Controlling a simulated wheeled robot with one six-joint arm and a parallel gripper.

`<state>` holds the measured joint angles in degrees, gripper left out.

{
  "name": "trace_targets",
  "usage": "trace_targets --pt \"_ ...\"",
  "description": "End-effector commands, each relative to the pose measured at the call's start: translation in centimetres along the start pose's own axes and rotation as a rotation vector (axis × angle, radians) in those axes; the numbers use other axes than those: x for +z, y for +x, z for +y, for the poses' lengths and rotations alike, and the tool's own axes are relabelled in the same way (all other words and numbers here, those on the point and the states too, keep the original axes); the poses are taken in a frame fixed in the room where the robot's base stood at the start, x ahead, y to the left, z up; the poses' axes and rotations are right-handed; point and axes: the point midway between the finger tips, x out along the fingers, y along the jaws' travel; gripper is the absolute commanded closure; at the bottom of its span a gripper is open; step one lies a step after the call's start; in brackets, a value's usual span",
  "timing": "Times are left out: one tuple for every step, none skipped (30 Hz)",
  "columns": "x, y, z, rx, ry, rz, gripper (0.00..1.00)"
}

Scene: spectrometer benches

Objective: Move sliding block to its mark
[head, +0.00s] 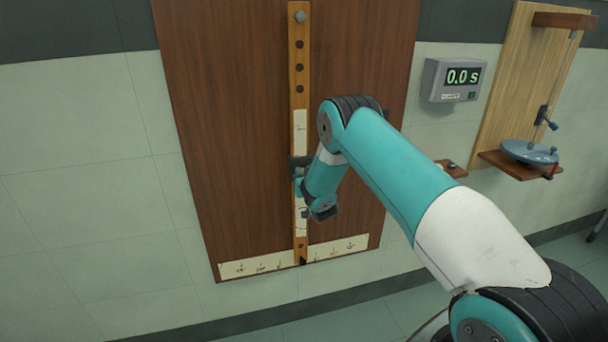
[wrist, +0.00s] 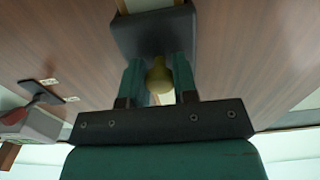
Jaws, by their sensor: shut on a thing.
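A dark sliding block (head: 298,161) sits on the upright wooden bar (head: 299,85), about two thirds of the way down, partly behind my gripper (head: 301,181). In the wrist view the block (wrist: 152,34) is a dark box with a rounded, dull yellow knob (wrist: 158,78). The two teal fingers of my gripper (wrist: 158,70) are shut on this knob, one on each side. White scale strips (head: 300,130) show on the bar above and below the block. I cannot make out which line is the mark.
The bar hangs before a brown wooden board (head: 225,120) with a white scale (head: 245,266) along its bottom. A timer (head: 452,80) reading 0.0 s is on the wall at right. Beyond it, a blue dish (head: 528,151) is on a small shelf.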

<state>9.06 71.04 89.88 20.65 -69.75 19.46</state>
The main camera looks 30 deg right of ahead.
Motion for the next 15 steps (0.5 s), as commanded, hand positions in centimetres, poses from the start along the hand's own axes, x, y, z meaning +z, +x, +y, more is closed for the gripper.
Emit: trace_targets --pt "0.5 0.0 0.0 -0.001 0.0 -0.001 1.0" --pt "0.7 0.0 0.0 -0.001 0.0 -0.001 1.0" --pt "1.1 0.0 0.0 -0.001 0.0 -0.001 1.0" --pt "1.4 -0.1 0.0 -0.001 0.0 -0.001 1.0" --pt "1.7 -0.1 0.0 -0.001 0.0 -0.001 1.0" --pt "2.2 -0.1 0.0 -0.001 0.0 -0.001 1.0" --pt "2.7 -0.1 0.0 -0.001 0.0 -0.001 1.0" --pt "3.1 -0.1 0.0 -0.001 0.0 -0.001 1.0" --pt "3.9 -0.1 0.0 -0.001 0.0 -0.001 1.0" --pt "4.4 -0.1 0.0 -0.001 0.0 -0.002 1.0" --pt "5.0 -0.1 0.0 -0.001 0.0 -0.002 1.0" --pt "5.9 -0.1 0.0 -0.001 0.0 -0.002 1.0" --pt "6.6 -0.1 0.0 -0.001 0.0 -0.002 1.0" --pt "7.3 -0.1 0.0 -0.001 0.0 -0.002 1.0" --pt "8.3 -0.1 0.0 -0.001 0.0 -0.003 1.0"
